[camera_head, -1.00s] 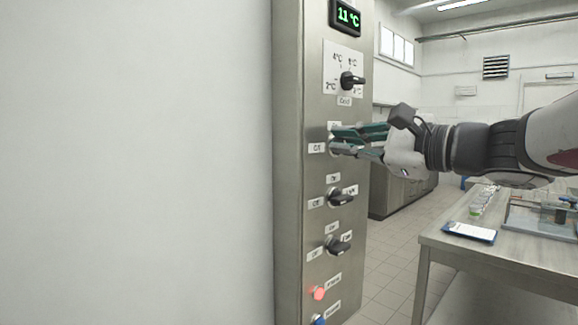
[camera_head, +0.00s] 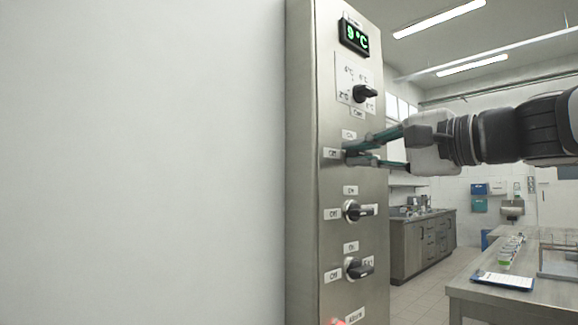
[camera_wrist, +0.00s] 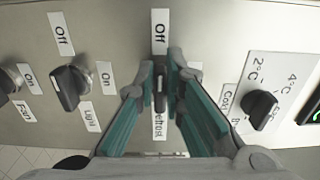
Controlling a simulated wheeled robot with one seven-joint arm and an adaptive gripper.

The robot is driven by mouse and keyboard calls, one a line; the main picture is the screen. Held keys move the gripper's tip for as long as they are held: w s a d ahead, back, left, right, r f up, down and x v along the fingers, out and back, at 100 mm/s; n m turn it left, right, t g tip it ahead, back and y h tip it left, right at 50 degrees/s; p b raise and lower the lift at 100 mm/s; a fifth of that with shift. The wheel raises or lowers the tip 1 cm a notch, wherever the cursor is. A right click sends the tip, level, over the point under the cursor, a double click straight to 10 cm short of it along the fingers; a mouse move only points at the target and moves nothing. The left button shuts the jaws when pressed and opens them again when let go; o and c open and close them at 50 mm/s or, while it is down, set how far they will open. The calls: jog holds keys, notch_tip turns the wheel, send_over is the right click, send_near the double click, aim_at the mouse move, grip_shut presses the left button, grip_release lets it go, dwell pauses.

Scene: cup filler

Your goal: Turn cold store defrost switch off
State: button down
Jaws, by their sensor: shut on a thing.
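The defrost switch is a narrow knob (camera_wrist: 160,86) on the steel control panel (camera_head: 338,120), between the "Off" label (camera_wrist: 160,30) and the partly covered "Defrost" label (camera_wrist: 159,126) in the wrist view. My gripper (camera_wrist: 162,78) is shut on the knob, with one teal-padded finger on each side. The knob's handle lies along the line between these labels; I cannot tell which end is its pointer. In the head view, my gripper (camera_head: 352,149) reaches in from the right and its fingers hide the knob.
A temperature dial (camera_head: 365,93) and a green display (camera_head: 354,37) reading 9 °C are above. The light knob (camera_head: 354,211) and fan knob (camera_head: 357,268) are below. A bare wall (camera_head: 140,160) is at left. A table (camera_head: 500,300) stands at right.

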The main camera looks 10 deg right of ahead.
jog(key=shift+f, duration=0.1)
dwell(0.3)
jog(key=c, duration=1.7)
grip_release()
jog(key=v, duration=1.2)
